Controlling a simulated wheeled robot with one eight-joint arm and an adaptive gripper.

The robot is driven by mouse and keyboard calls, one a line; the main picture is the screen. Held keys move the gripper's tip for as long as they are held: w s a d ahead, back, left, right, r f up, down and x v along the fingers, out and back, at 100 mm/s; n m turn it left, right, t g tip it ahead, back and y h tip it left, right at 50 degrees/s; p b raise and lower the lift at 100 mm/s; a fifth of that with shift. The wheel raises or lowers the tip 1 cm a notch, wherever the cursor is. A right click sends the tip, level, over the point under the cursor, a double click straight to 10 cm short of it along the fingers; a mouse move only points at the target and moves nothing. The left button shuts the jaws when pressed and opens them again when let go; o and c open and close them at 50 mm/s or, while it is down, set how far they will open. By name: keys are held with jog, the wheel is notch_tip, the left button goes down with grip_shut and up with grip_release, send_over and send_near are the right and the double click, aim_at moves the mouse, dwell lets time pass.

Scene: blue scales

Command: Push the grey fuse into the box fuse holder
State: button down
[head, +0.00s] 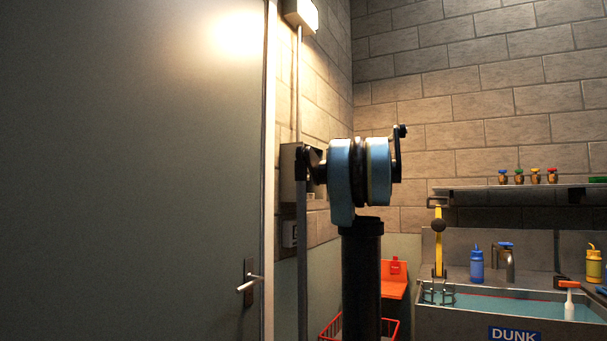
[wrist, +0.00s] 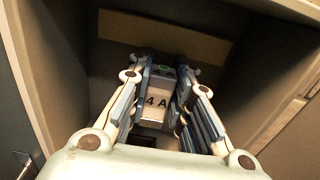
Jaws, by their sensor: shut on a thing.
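In the wrist view my gripper (wrist: 165,76) is shut on the grey fuse (wrist: 157,103), which has a pale face marked "4 A" and a green spot near its far end. The fuse lies between the two fingers. The fingers reach into an open box (wrist: 240,80), whose walls surround them. In the head view the grey wall box (head: 288,185) is beside the door frame, partly behind my arm, and my gripper cannot be made out there. Whether the fuse touches a holder slot is hidden by the fingers and shadow.
A large grey door (head: 130,170) with a lever handle (head: 248,284) fills the left. A conduit (head: 299,90) runs up to a lit lamp (head: 301,14). A sink (head: 500,310), a shelf (head: 520,188) and a red basket (head: 390,330) stand to the right.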

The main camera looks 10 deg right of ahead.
jog(key=shift+f, duration=2.9)
jog(key=shift+s+f, duration=0.1)
jog(key=shift+f, duration=0.45)
dwell(0.5)
jog(key=c, duration=1.4)
grip_release()
jog(key=shift+o, duration=0.2)
jog(key=v, duration=1.1)
jog(key=shift+s+d, duration=0.15)
jog(key=shift+d, duration=0.25)
